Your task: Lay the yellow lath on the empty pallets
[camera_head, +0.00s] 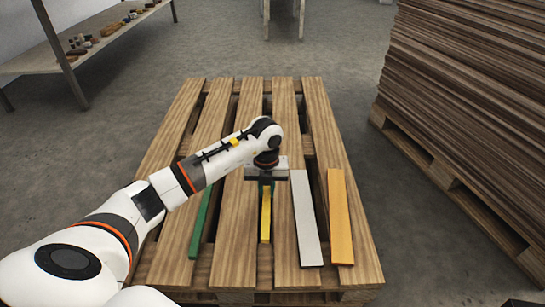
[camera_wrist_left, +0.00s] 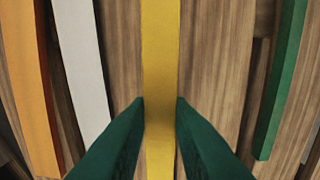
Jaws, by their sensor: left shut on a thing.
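The yellow lath (camera_head: 265,225) is among other laths over the slatted wooden pallet (camera_head: 184,125). My left gripper (camera_head: 266,184) points down with its fingers on either side of the yellow lath, shut on it. In the left wrist view, the green fingers (camera_wrist_left: 160,103) press against both long sides of the yellow lath (camera_wrist_left: 160,45), which runs straight up the picture. I cannot tell whether the lath touches the boards or hangs just above them. The gripper and wrist hide its far end in the head view. My right gripper is not in view.
A white lath (camera_head: 307,218) and an orange lath (camera_head: 340,215) lie to the right on the pallet, a green lath (camera_head: 203,222) to the left. The pallet's far half is bare. A tall stack of brown boards (camera_head: 470,90) stands at right, a shelf table (camera_head: 40,55) at far left.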

